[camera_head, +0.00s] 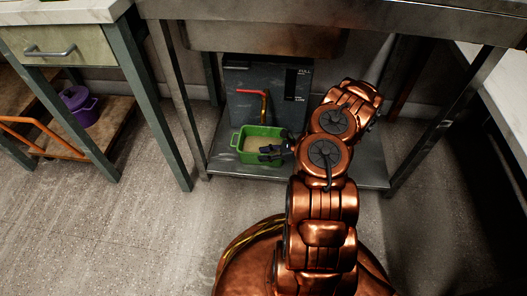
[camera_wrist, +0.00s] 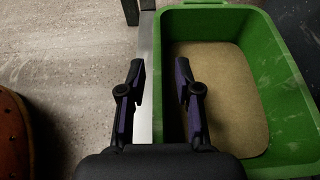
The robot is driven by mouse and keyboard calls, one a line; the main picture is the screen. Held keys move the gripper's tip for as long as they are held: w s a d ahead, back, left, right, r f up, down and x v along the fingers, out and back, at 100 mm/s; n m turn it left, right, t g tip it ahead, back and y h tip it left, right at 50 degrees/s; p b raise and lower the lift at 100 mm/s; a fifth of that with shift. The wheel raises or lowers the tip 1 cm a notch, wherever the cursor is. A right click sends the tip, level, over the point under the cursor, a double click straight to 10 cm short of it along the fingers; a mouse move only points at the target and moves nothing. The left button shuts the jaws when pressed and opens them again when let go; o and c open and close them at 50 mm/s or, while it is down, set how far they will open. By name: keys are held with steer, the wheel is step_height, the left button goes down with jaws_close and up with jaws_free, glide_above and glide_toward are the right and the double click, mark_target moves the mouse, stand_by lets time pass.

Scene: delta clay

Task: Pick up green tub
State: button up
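The green tub (camera_head: 248,149) stands upright on the metal lower shelf under the sink bench. It has handles on its rim and holds a flat layer of beige material. In the wrist view the tub (camera_wrist: 287,65) fills the right half. My gripper (camera_wrist: 159,75) is open. Its right finger shows over the inside of the tub and its left finger outside it, so the tub's near wall lies between them in the picture. I cannot tell how far down the fingers reach. In the head view my gripper (camera_head: 271,153) is at the tub's right end, partly covering it.
The metal shelf (camera_head: 345,174) has free room to the right, below my arm. A dark grey box (camera_head: 240,88) and a red-handled pipe (camera_head: 264,105) stand behind the tub. Bench legs (camera_head: 178,120) rise at the shelf's corners. A purple pot (camera_head: 78,100) sits on a wooden shelf at left.

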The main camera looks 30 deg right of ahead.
steer(key=shift+w+a+f, duration=0.15)
steer(key=shift+w+a, duration=0.05)
jaws_close()
stand_by(0.7)
